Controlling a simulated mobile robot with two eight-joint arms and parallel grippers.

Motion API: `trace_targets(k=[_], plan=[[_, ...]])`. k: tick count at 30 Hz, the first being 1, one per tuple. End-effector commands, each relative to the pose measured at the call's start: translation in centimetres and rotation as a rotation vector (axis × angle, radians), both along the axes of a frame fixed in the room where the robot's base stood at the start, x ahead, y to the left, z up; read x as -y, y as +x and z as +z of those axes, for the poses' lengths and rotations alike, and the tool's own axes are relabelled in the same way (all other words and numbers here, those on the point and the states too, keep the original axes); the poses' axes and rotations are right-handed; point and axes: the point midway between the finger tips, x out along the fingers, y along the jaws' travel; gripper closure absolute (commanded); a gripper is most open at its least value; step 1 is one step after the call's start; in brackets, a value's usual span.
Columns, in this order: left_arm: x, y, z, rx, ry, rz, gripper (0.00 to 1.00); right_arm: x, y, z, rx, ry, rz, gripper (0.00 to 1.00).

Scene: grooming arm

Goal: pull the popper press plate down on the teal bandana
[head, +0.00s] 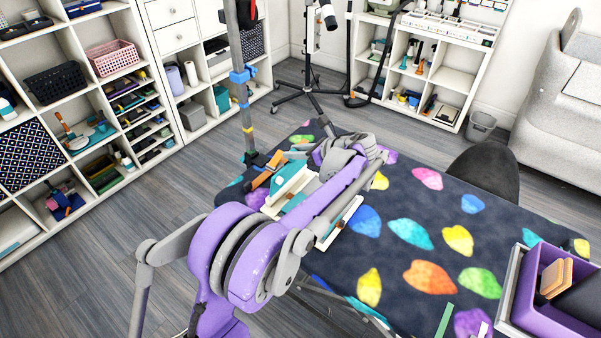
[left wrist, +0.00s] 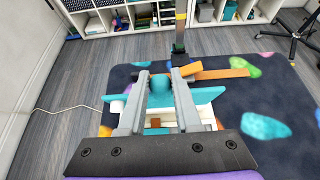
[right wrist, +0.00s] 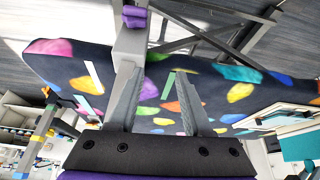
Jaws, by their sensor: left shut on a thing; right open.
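My left gripper (left wrist: 162,84) is shut on a teal knob (left wrist: 160,83), which shows between its fingers in the left wrist view. White parts of the press (left wrist: 168,117) lie under it, with teal material, which looks like the bandana (left wrist: 205,95), spreading out on both sides. In the head view the press (head: 291,180) sits at the left end of the table, its white upper part tilted, and my purple left arm hides much of it.
The dark table (head: 395,260) with coloured leaf shapes has clear room right of the press. Orange strips (left wrist: 221,74) lie beyond the knob. A grey post (head: 243,100) stands at the table's far left corner. A purple bin (head: 545,300) is at the right edge.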

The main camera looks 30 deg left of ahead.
Motion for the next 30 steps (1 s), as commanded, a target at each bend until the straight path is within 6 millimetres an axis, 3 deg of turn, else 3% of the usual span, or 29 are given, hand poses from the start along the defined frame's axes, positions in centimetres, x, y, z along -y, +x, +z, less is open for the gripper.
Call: trace_targets(k=[15, 30], plan=[[-2.9, 0.2, 0.4, 0.000, 0.003, 0.002, 1.00, 0.0, 0.0, 0.2, 0.001, 0.000, 0.000, 0.50], [-4.0, 0.3, 0.4, 0.000, 0.003, 0.001, 1.00, 0.0, 0.0, 0.3, 0.001, 0.000, 0.000, 0.50]])
